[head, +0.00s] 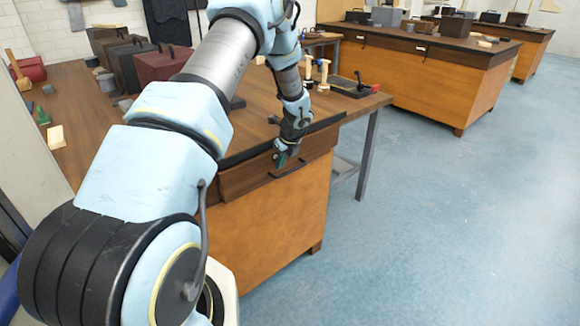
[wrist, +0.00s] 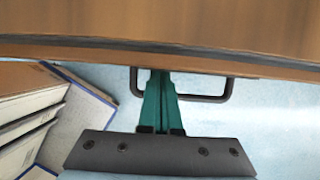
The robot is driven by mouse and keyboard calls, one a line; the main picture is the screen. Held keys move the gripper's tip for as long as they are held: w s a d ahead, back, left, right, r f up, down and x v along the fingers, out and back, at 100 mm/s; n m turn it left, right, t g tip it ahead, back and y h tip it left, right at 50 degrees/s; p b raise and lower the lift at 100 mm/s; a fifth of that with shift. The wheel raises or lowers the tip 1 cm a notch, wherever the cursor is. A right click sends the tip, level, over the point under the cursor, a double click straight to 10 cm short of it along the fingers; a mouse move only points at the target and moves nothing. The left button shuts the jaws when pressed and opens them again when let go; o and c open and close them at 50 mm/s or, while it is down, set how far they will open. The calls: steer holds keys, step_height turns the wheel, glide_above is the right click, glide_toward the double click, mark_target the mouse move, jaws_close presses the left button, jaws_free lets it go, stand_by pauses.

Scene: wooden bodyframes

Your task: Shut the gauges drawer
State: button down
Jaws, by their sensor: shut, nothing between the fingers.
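The wooden drawer front (head: 248,179) sits under the dark edge of the near workbench, and it appears about flush or only slightly out; I cannot tell exactly. I see no label naming it as the gauges drawer. Its dark bar handle (head: 290,169) also shows in the wrist view (wrist: 228,90). My gripper (head: 283,157) is at the drawer front beside the handle. In the wrist view, its green fingers (wrist: 160,78) are together and empty, reaching across the left part of the handle toward the wood. Whether they touch it is unclear. The drawer's inside is hidden.
The workbench top (head: 95,130) holds dark boxes (head: 130,65), a small wooden block (head: 55,137) and wooden-handled tools (head: 316,72). A grey-legged table (head: 368,150) stands beyond it. Another bench (head: 425,75) is behind. The blue floor (head: 440,220) at right is clear.

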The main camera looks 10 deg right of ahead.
steer(key=shift+w+a, duration=0.3)
steer(key=shift+w, duration=0.25)
steer(key=shift+w+a, duration=0.3)
steer(key=shift+w, duration=0.25)
steer(key=shift+r, duration=0.15)
